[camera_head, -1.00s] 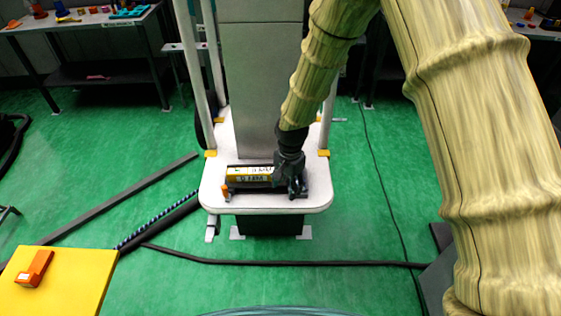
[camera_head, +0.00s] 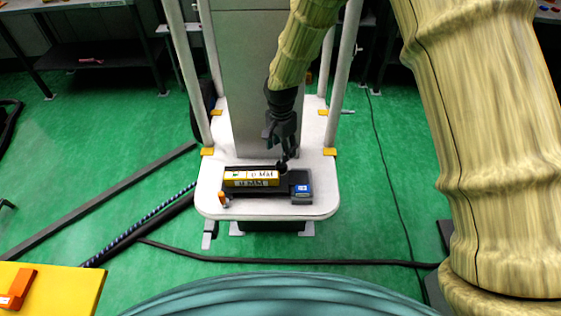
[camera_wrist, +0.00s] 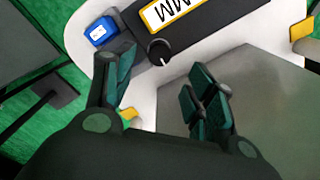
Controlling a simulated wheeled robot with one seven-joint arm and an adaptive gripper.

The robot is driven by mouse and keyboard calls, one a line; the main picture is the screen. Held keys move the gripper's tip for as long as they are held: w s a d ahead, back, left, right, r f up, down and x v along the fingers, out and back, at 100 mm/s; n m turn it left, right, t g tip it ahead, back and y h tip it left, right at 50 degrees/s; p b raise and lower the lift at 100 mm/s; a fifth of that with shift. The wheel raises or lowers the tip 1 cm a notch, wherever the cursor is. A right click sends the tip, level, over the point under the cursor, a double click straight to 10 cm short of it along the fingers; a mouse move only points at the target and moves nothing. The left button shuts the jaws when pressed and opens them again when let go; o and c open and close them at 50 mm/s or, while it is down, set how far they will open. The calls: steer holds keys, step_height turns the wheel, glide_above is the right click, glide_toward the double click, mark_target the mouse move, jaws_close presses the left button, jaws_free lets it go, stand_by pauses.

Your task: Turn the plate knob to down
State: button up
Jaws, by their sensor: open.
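The plate knob (camera_wrist: 159,49) is a small round black knob with a pale mark on its side in the wrist view. It sits on the dark base plate (camera_wrist: 195,42), beside the yellow-framed label. In the head view the knob (camera_head: 283,167) shows just below my gripper (camera_head: 284,150), partly hidden by the fingertips. In the wrist view my gripper (camera_wrist: 162,72) is open, its fingers spread to the left and right of the knob. The fingers appear apart from it, and nothing is held. The exact direction of the knob's mark is hard to read.
A yellow lettered block (camera_head: 251,179) and a blue-topped box (camera_head: 301,192) are on the same base. An orange piece (camera_head: 223,199) stands at its left end. The white platform (camera_head: 268,211) carries a grey column (camera_head: 262,80) and white posts close behind my gripper.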

mark_target(281, 164)
step_height(281, 164, down, 9)
steer(key=shift+w+d+f+p, duration=0.1)
steer(key=shift+p, duration=0.4)
steer(key=c, duration=1.1)
